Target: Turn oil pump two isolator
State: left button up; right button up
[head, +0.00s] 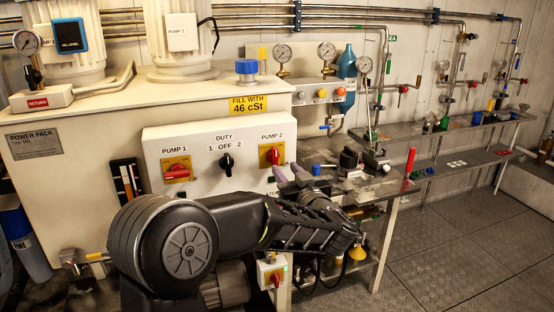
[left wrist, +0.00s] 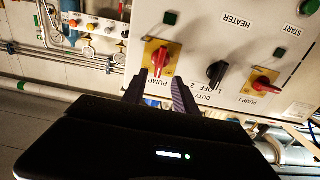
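The pump 2 isolator (head: 273,155) is a red rotary handle on a yellow plate, at the right end of the white control panel (head: 215,180). Its handle stands roughly upright. In the left wrist view the isolator (left wrist: 160,57) appears upside down, just beyond my fingertips. My left gripper (head: 290,173) is open, its two purple-grey fingertips apart, below and close to the isolator in the head view. In the left wrist view the fingers (left wrist: 160,82) point at the handle, one towards each side; I cannot tell whether they touch it. My right gripper does not show.
The black duty switch (head: 226,162) and red pump 1 isolator (head: 177,171) sit left of it on the panel. A cluttered bench (head: 385,188) stands to the right, with a red upright object (head: 410,161). The floor (head: 450,240) at right is clear.

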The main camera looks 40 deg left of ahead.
aim_at(276, 158)
pick_arm(q)
jog(key=p+x, duration=0.1)
jog(key=x, duration=0.6)
jog(key=shift+w+a+f, duration=0.1)
jog(key=shift+w+a, duration=0.15)
jog(key=shift+a, duration=0.05)
grip_shut()
dwell(0.4)
